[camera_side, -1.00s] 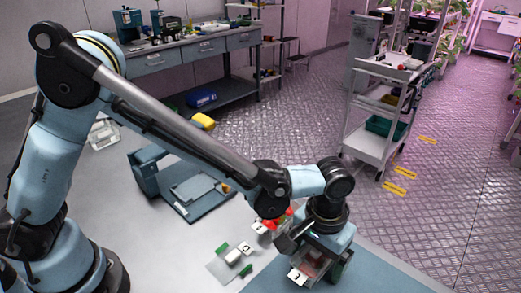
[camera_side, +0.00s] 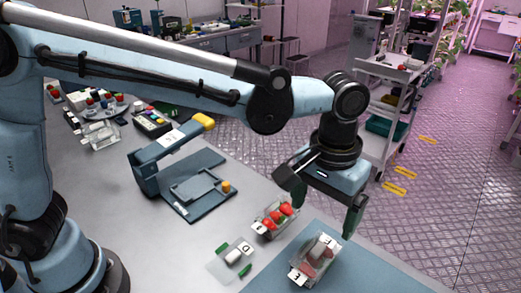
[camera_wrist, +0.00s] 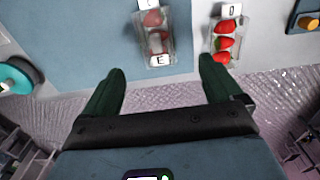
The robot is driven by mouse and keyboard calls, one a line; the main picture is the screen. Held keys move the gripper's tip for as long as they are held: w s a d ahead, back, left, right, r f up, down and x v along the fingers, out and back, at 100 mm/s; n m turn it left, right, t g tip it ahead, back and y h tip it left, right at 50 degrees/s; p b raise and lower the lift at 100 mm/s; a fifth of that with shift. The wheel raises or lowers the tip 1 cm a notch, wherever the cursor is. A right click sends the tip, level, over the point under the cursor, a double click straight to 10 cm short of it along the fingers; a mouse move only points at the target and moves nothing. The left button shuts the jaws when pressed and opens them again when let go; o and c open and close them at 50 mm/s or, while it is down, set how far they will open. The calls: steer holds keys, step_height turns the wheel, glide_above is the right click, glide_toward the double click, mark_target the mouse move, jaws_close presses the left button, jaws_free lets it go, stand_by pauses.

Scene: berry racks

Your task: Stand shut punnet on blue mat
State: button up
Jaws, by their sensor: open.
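A clear punnet with pale red contents and a white label (camera_side: 313,262) stands upright on the blue mat (camera_side: 385,277); its lid looks shut, though glare blurs this. In the wrist view the same punnet (camera_wrist: 155,38) lies on the blue mat (camera_wrist: 70,45), ahead of my fingers. My gripper (camera_side: 325,205) is open and empty, above the punnet and apart from it. In the wrist view its two dark green fingers (camera_wrist: 162,70) are spread wide. A second punnet with bright red berries (camera_side: 275,216) stands on the grey table, beside the mat.
A blue-grey hinged press with a yellow handle (camera_side: 170,146) stands on the table at the left. A flat clear piece with a white block (camera_side: 233,258) lies left of the mat. Trays of small items (camera_side: 152,122) stand farther back.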

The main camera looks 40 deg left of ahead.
steer(key=s+a+t, duration=0.2)
steer(key=a+t, duration=0.1)
steer(key=a, duration=0.9)
steer(key=s+a+t, duration=0.3)
steer(key=a+t, duration=0.1)
steer(key=a, duration=0.9)
steer(key=shift+s+a+r, duration=0.15)
steer(key=shift+s+r, duration=0.2)
